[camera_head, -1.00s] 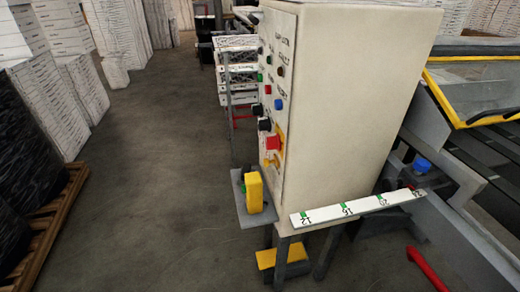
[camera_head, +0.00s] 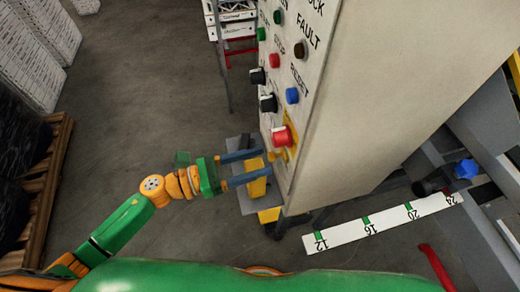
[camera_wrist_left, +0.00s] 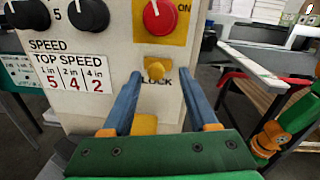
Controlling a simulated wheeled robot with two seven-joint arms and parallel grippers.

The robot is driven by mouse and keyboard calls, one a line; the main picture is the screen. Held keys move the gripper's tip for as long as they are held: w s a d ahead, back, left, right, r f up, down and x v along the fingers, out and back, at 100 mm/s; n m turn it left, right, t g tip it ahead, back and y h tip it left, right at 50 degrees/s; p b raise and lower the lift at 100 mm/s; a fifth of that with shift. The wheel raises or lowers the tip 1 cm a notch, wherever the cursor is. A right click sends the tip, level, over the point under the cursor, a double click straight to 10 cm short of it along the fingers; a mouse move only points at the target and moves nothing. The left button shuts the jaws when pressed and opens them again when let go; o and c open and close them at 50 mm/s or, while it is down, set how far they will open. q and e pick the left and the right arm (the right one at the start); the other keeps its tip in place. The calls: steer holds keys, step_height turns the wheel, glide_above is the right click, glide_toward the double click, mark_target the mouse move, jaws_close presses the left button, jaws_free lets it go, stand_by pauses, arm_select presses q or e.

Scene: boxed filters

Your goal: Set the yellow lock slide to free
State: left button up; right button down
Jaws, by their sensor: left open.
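The yellow lock slide (camera_wrist_left: 157,70) is a small yellow knob on a yellow plate, just above the word LOCK on the cabinet's front panel. In the head view the slide (camera_head: 273,156) shows small, below the red knob (camera_head: 282,136). My left gripper (camera_head: 264,163) is open, its two blue-grey fingers pointing at the panel. In the left wrist view its fingers (camera_wrist_left: 160,74) lie to either side of the slide, with gaps on both sides. I cannot tell how deep the tips reach. My right gripper is not in view.
Black knobs (camera_wrist_left: 87,15) and push buttons (camera_head: 291,96) sit on the panel above. A yellow block (camera_head: 258,187) on a grey shelf (camera_head: 247,204) is just below the gripper. A white ruler (camera_head: 385,220) sticks out at the right.

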arm_select(q)
steer(key=shift+w+d, duration=0.3)
steer(key=shift+d, duration=0.2)
steer(key=shift+w+d+f, duration=0.15)
steer(key=shift+w+f, duration=0.05)
steer(key=shift+w, duration=0.05)
jaws_close()
stand_by(0.8)
